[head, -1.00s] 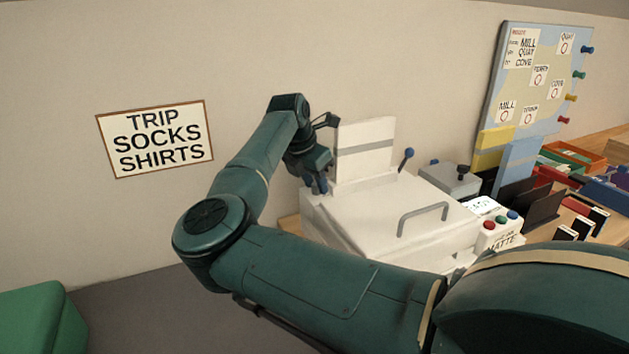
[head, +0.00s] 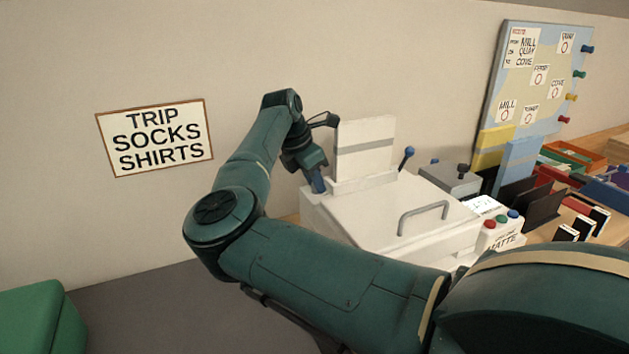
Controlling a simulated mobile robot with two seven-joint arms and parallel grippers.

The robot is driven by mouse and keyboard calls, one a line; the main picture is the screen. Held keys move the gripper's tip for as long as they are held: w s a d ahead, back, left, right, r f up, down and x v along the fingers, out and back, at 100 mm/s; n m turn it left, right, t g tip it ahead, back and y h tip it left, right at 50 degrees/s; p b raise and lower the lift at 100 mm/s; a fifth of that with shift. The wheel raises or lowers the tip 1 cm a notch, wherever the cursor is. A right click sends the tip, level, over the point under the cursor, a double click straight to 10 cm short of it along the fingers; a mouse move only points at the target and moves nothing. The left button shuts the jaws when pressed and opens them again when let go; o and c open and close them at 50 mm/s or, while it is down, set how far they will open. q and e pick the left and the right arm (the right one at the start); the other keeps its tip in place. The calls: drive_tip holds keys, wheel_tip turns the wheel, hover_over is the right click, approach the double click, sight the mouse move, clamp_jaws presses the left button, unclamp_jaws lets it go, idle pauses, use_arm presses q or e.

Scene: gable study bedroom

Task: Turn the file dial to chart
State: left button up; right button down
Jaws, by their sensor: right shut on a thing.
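My right gripper (head: 318,186) is at the left side of the white printer-like machine (head: 350,218), by its upper left edge. Its fingers are shut on a small part there, which I take to be the file dial. The dial itself and its markings are hidden behind the fingers, so I cannot read its setting. My left gripper is not in view.
The machine has a grey handle (head: 422,216), an upright white back panel (head: 365,148) and a blue-tipped lever (head: 407,157). A button box (head: 500,232) stands at its right. A map board (head: 540,85) stands behind, and a green block (head: 38,315) is at lower left.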

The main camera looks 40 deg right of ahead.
drive_tip(key=m+g, duration=0.1)
drive_tip(key=m, duration=0.2)
drive_tip(key=m+g, duration=0.1)
drive_tip(key=m, duration=0.1)
drive_tip(key=shift+w+m+y, duration=0.2)
drive_tip(key=shift+m+y, duration=0.2)
idle(0.4)
drive_tip(key=c, duration=1.5)
unclamp_jaws()
drive_tip(key=shift+c, duration=0.2)
drive_tip(key=p+v, duration=0.2)
drive_tip(key=v, duration=1.1)
drive_tip(key=shift+r, duration=0.1)
